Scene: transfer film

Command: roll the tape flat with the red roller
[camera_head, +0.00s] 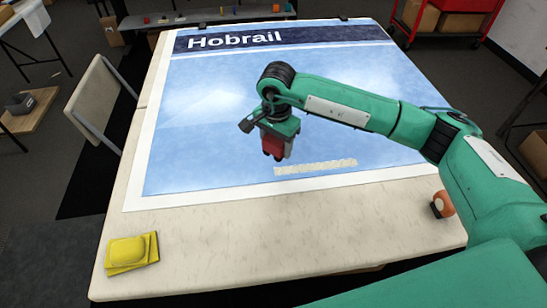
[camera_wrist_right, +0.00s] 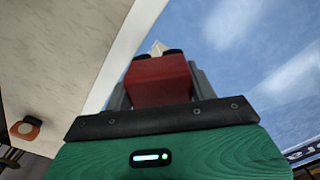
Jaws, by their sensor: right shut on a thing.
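The tape (camera_head: 316,167) is a pale strip lying on the lower part of the blue poster, near its front edge. My right gripper (camera_head: 273,152) is over the poster at the left end of the tape, shut on the red roller (camera_head: 275,143). The roller (camera_wrist_right: 160,82) fills the space between the fingers in the right wrist view, and a bit of a pale strip shows beyond it. I cannot tell whether the roller touches the poster. My left gripper is not in view.
The poster (camera_head: 200,130) with "Hobrail" lettering covers most of the pale table (camera_head: 300,240). Yellow folded cloths or pads (camera_head: 131,253) lie at the front left corner. An orange round object (camera_head: 442,204) sits at the right edge. A chair (camera_head: 93,100) stands at left.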

